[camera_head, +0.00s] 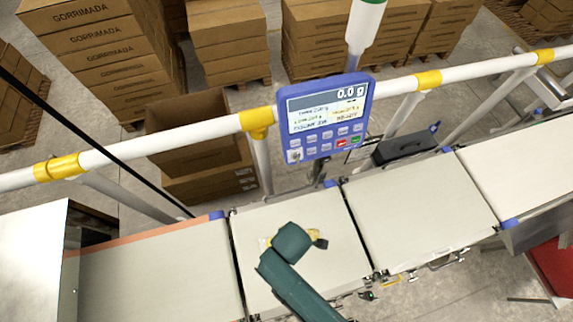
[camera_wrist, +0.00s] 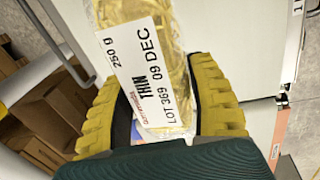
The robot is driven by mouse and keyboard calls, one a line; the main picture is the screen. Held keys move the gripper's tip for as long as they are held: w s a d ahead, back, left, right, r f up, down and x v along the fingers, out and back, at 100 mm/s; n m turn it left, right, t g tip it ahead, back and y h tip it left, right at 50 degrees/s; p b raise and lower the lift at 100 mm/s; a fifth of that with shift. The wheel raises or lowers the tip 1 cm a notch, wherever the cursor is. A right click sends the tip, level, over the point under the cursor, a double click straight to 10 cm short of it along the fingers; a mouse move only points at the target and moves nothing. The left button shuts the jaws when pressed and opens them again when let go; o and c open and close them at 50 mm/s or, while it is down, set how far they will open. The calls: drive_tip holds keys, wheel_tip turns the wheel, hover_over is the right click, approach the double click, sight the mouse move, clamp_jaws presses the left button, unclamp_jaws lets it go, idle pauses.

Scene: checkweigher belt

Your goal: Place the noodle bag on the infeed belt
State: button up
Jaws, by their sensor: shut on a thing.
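The noodle bag (camera_wrist: 135,60) is a clear bag of pale yellow noodles with a white label reading "THIN", 250 g. In the wrist view it lies between the two yellow ribbed fingers of my gripper (camera_wrist: 160,105), which are shut on it. In the head view my gripper (camera_head: 292,243) is over the pale belt section (camera_head: 255,285) left of centre and hides most of the bag. I cannot tell whether the bag touches the belt. More pale belt sections lie to the left (camera_head: 150,285) and right (camera_head: 410,220); no marking shows which is the infeed.
A blue weighing display (camera_head: 325,115) reading 0.0 g stands behind the belts, beside a white rail (camera_head: 200,138) with yellow joints. A pale metal housing (camera_head: 30,255) stands at the left end. Stacked cartons (camera_head: 100,60) are beyond the rail. The belts look bare around my gripper.

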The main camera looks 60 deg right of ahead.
drive_tip(key=shift+s+d+f+n, duration=0.5)
drive_tip(key=shift+s+d+f, duration=0.05)
drive_tip(key=shift+s+d, duration=0.15)
wheel_tip(320, 180, down, 9)
drive_tip(key=shift+f+b, duration=0.2)
drive_tip(key=shift+b, duration=0.45)
drive_tip(key=o, duration=1.2)
drive_tip(key=shift+f, duration=0.15)
drive_tip(key=r, duration=0.4)
drive_tip(key=s+a+r+p, duration=0.1)
drive_tip(key=r, duration=0.7)
drive_tip(key=shift+s+a+p, duration=0.2)
drive_tip(key=shift+s+p, duration=0.05)
drive_tip(key=shift+p, duration=0.1)
